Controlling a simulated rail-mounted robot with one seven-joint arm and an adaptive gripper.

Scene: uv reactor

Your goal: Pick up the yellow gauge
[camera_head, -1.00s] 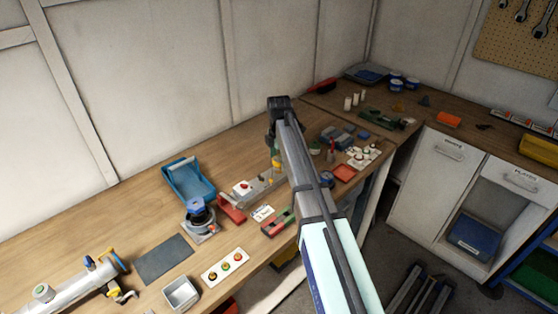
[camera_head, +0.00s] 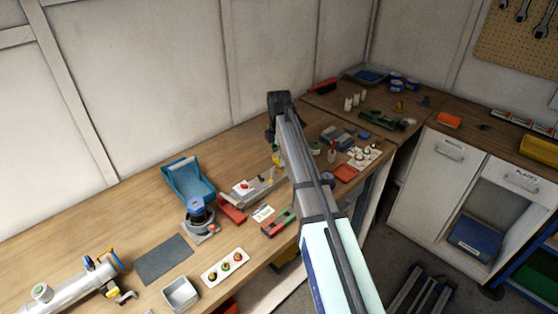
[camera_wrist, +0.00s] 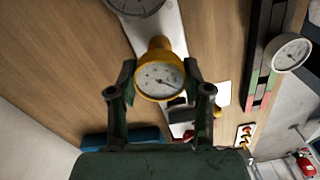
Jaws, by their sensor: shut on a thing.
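The yellow gauge (camera_wrist: 160,80) has a round white dial with a yellow rim and a yellow body; its dial faces the wrist camera. My gripper (camera_wrist: 160,72) has one finger on each side of it and is shut on it. In the head view my gripper (camera_head: 275,132) is over the bench, and my arm hides much of what is behind it. Only a small bit of yellow shows below the gripper there. Whether the gauge is clear of the grey strip (camera_wrist: 158,22) behind it, I cannot tell.
A blue bin (camera_head: 188,182), a blue-topped device (camera_head: 198,215), a button panel (camera_head: 225,265) and a metal tray (camera_head: 181,293) stand on the bench. Another white-dial gauge (camera_wrist: 290,52) shows at right in the wrist view. A dark mat (camera_head: 164,259) lies bare.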

